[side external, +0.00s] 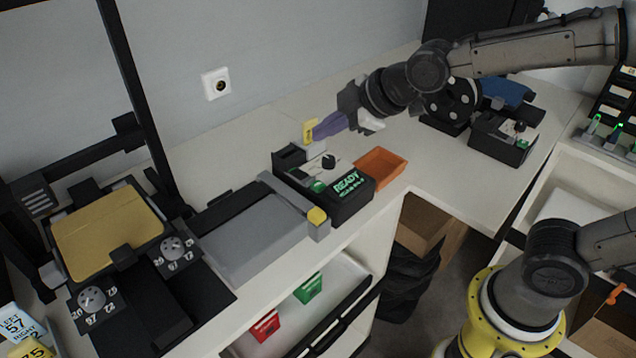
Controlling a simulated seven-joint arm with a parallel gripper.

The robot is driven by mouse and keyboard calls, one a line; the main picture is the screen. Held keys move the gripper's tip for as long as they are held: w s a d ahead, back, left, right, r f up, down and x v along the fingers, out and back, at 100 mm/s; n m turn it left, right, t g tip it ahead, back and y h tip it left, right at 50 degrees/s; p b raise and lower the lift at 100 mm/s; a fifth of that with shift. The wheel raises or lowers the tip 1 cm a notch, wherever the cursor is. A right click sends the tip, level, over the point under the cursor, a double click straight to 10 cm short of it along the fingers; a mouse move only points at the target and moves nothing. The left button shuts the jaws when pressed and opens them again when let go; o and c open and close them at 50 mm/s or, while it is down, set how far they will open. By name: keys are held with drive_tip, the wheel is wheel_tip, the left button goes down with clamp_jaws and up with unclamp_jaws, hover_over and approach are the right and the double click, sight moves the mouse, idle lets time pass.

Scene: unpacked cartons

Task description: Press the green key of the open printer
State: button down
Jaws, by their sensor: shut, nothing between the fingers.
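A black printer (345,205) stands mid-counter with a lit green READY display. A round green key (319,186) sits on its top, left of the display, with a dark knob behind it. A second black device (497,148) of similar build stands farther right, with a small green key (522,143). I cannot tell for sure which one is open. My gripper (317,132) has purple fingers, shut and empty, pointing left above the counter behind the nearer printer. Its tips appear beside a small yellow piece (308,131); I cannot tell whether they touch.
An orange tray (381,168) stands right of the nearer printer. A grey slab with a yellow-ended arm (318,217) lies to its left. A black stand with a tan plate (108,232) and dials is far left. A blue object (507,92) is at the back right.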

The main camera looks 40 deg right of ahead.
sight(324, 185)
idle(0.3)
drive_tip(key=shift+f, duration=4.4)
drive_tip(key=shift+f, duration=0.4)
